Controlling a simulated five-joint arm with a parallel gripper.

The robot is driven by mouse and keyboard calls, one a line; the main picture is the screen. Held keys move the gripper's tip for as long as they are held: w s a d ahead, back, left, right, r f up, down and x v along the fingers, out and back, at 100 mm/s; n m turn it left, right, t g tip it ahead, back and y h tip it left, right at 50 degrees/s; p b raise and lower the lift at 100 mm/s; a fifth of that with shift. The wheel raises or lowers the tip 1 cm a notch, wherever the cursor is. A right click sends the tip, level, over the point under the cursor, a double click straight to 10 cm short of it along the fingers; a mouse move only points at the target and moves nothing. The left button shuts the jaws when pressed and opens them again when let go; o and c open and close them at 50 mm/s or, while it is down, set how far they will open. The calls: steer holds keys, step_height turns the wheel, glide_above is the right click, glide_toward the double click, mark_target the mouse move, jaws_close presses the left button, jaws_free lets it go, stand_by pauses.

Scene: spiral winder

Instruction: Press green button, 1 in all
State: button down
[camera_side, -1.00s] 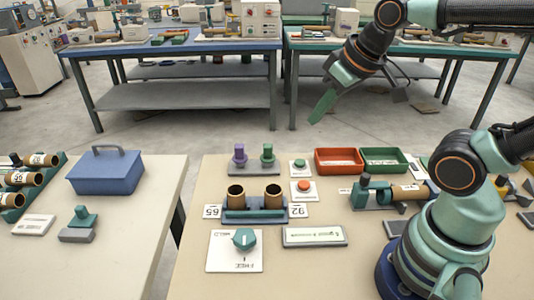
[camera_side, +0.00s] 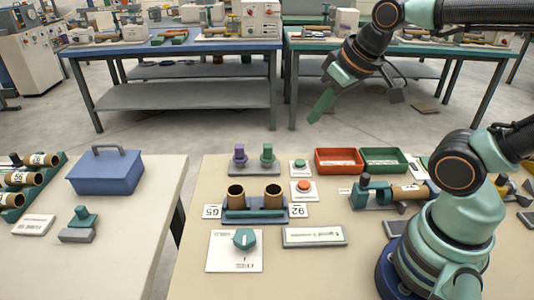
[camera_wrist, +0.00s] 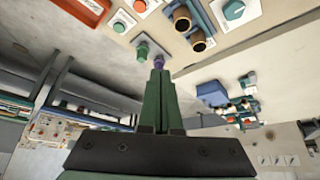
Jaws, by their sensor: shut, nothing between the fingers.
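The green button (camera_side: 300,163) is a small round cap on a white plate near the far edge of the right-hand bench. It also shows in the wrist view (camera_wrist: 119,27), at the upper left. My gripper (camera_side: 321,106) is shut and empty, high above the floor gap beyond the bench's far edge. It points down and to the left in the side view, well apart from the button. In the wrist view my closed fingers (camera_wrist: 158,73) reach up the middle, to the right of and below the button.
An orange button (camera_side: 304,186) sits nearer on its own plate. Purple (camera_side: 239,154) and green (camera_side: 267,153) pegs stand left of the green button. A red tray (camera_side: 339,168) and a green tray (camera_side: 385,153) lie to its right. A holder with two brown tubes (camera_side: 236,190) stands nearer.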

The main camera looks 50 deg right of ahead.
steer(key=w+d+f+m, duration=0.5)
steer(key=w, duration=0.2)
steer(key=m+t+h, duration=0.1)
steer(key=m+h, duration=0.1)
steer(key=m, duration=0.4)
glide_above(300, 163)
step_height(300, 163, down, 8)
steer(key=shift+s+r, duration=0.15)
steer(key=shift+r, duration=0.05)
steer(key=shift+d+f, duration=0.1)
steer(key=shift+f, duration=4.3)
steer(key=shift+f, duration=0.1)
steer(key=shift+f, duration=0.35)
